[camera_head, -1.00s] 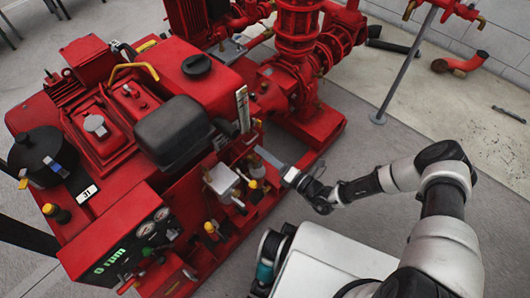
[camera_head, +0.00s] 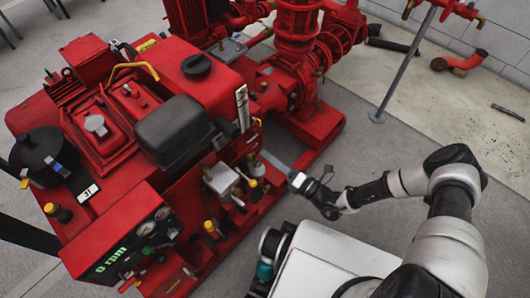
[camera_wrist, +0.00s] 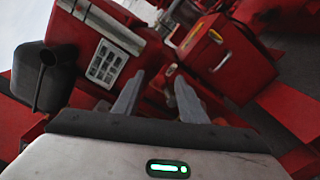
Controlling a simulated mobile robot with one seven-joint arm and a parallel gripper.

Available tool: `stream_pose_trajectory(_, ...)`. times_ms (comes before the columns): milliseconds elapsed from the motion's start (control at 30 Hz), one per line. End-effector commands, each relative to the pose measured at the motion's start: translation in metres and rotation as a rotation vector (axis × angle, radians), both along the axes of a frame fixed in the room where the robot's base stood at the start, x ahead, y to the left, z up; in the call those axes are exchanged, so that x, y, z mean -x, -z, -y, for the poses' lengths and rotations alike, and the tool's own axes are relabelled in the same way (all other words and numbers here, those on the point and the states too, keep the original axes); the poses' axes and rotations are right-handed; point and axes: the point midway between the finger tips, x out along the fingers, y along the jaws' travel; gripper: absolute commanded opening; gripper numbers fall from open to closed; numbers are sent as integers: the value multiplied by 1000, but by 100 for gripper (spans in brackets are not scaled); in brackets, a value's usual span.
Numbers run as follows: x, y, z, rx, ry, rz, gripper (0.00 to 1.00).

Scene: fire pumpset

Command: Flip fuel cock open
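Small yellow-topped fittings stand on the near side of the red pumpset (camera_head: 150,110). One (camera_head: 253,184) is beside a light metal block (camera_head: 221,178), and another (camera_head: 209,226) is lower left; I cannot tell which is the fuel cock or how its lever is set. My gripper (camera_wrist: 159,80) is open, with two grey fingers apart and nothing visible between them. In the head view, its body is just right of the fittings, apart from them; its fingertips are unclear there.
A gauge panel (camera_head: 124,248) is at the near left. A black box (camera_head: 172,131) sits above the fittings; it seems to show at the left in the wrist view. A red pipe column (camera_head: 296,35) and grey post (camera_head: 402,70) stand behind.

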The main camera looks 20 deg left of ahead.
Motion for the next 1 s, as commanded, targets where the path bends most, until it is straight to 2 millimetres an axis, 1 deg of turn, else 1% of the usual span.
stream_pose_trajectory(33,2,-1,13,3,4,-1,38)
stream_pose_trajectory(300,21,-1,78,2,4,-2,38)
stream_pose_trajectory(400,27,-1,99,3,4,-1,38)
stream_pose_trajectory(500,33,0,115,2,2,-1,38)
stream_pose_trajectory(600,36,0,127,1,2,0,38)
stream_pose_trajectory(700,39,0,133,1,0,0,38)
stream_pose_trajectory(1000,40,0,136,0,-1,-1,38)
